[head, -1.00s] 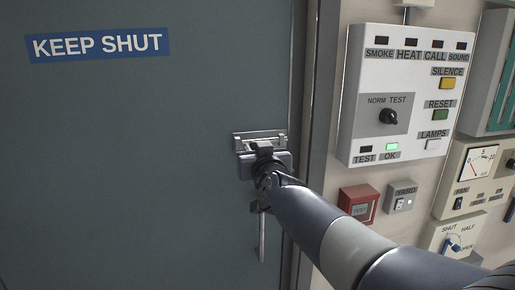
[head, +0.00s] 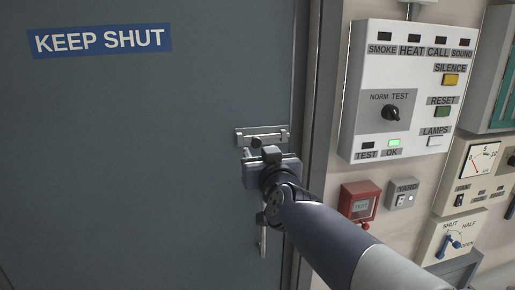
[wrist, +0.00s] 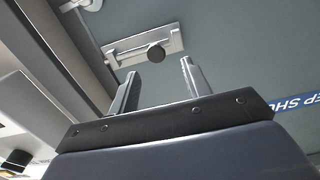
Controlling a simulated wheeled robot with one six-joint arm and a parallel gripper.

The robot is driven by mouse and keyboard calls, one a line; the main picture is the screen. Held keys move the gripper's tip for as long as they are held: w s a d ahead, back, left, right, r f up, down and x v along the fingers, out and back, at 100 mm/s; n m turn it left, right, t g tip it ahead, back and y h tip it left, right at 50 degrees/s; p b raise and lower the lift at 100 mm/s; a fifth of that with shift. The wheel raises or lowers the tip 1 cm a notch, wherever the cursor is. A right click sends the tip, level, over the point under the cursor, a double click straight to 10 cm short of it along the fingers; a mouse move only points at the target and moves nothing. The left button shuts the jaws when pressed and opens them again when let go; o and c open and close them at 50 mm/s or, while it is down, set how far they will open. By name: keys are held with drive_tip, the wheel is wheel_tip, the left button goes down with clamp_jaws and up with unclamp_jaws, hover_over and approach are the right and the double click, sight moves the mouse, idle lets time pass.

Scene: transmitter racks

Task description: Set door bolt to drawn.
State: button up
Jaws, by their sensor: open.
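The door bolt (head: 262,135) is a small metal slide bolt on a pale plate, mounted on the grey-green door near its right edge. Its round dark knob (wrist: 156,53) shows in the wrist view, near the middle of the plate (wrist: 126,50). My gripper (head: 257,156) is just below the bolt in the head view. In the wrist view its two fingers are apart, with the knob beyond the tips and between them in the picture. The gripper is empty and appears clear of the knob. The wrist body partly hides the door handle below.
The door (head: 120,150) carries a blue KEEP SHUT sign (head: 100,41). The door frame (head: 322,90) stands to the right. Beyond it are an alarm panel (head: 400,90), a red box (head: 358,201), a YARD switch (head: 402,195) and a rotary control (head: 452,240).

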sight(257, 143)
drive_tip(key=v, duration=0.5)
drive_tip(key=shift+s+p, duration=0.25)
drive_tip(key=shift+p, duration=0.15)
drive_tip(key=shift+w, duration=0.1)
drive_tip(key=b+x, duration=0.1)
drive_tip(key=x, duration=0.9)
drive_tip(key=shift+w, duration=0.4)
drive_tip(key=shift+d, duration=0.2)
